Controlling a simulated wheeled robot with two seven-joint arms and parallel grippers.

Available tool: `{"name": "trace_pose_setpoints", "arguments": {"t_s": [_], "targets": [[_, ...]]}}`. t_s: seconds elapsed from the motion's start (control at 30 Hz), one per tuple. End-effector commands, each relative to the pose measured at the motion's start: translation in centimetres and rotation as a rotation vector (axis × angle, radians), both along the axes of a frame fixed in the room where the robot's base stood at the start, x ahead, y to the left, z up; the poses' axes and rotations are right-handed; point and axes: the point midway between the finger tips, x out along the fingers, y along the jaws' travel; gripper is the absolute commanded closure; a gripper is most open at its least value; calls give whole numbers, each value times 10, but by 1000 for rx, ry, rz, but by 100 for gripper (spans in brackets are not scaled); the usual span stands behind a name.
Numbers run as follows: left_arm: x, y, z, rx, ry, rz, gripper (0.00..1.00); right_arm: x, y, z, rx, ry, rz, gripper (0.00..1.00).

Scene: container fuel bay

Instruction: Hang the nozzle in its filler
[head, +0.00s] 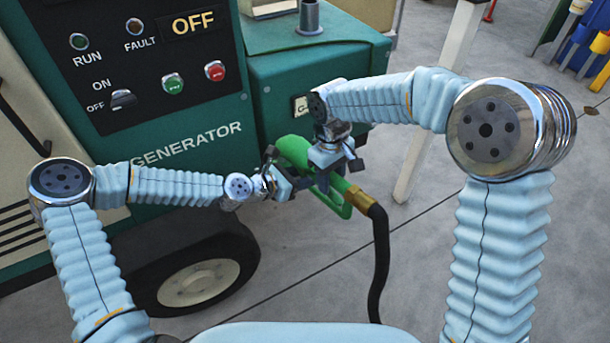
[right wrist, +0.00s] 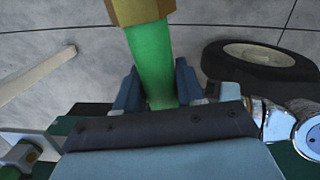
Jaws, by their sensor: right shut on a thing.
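The green nozzle (head: 293,149) is in the air in front of the generator, tilted, with its brass collar (head: 362,200) towards the lower right. My right gripper (head: 339,178) is shut on the nozzle near the collar. In the right wrist view the green handle (right wrist: 152,65) passes between the fingers, below the brass collar (right wrist: 138,10). My left gripper (head: 288,170) is beside the nozzle, its fingers apart; I cannot tell whether they touch it. The nozzle's spout is hidden. A grey pipe (head: 309,18) stands on the green tank; I cannot tell whether it is the filler.
A black hose (head: 380,260) hangs from the collar. The generator (head: 200,170) with its panel and wheel (head: 195,285) stands at the left. A pale post (head: 437,110) is behind my right arm. A round brass and green fitting (right wrist: 22,154) shows in the wrist view.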

Motion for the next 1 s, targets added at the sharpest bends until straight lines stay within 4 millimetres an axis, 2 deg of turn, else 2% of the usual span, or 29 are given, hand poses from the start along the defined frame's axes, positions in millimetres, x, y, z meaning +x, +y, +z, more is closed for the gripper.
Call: {"name": "trace_pose_setpoints", "arguments": {"t_s": [0.13, 0.4, 0.67, 0.9, 0.93, 1.0], "targets": [[5, -7, -3, 0, 0, 0, 62, 0, 0, 1, 1, -2, 0, 100], [6, -7, -4, 1, -1, 1, 62, 0, 0, 1, 1, -2, 0, 100], [5, -8, -4, 1, -1, -2, 100, 1, 1, 1, 2, -4, 0, 100], [3, -10, -3, 0, -1, -9, 100, 2, 1, 1, 4, -7, 0, 100], [3, -11, -2, -2, -3, -9, 100, 2, 1, 1, 4, -7, 0, 60], [3, -11, -2, -1, -4, -11, 100, 1, 1, 1, 4, -6, 0, 49]]}}
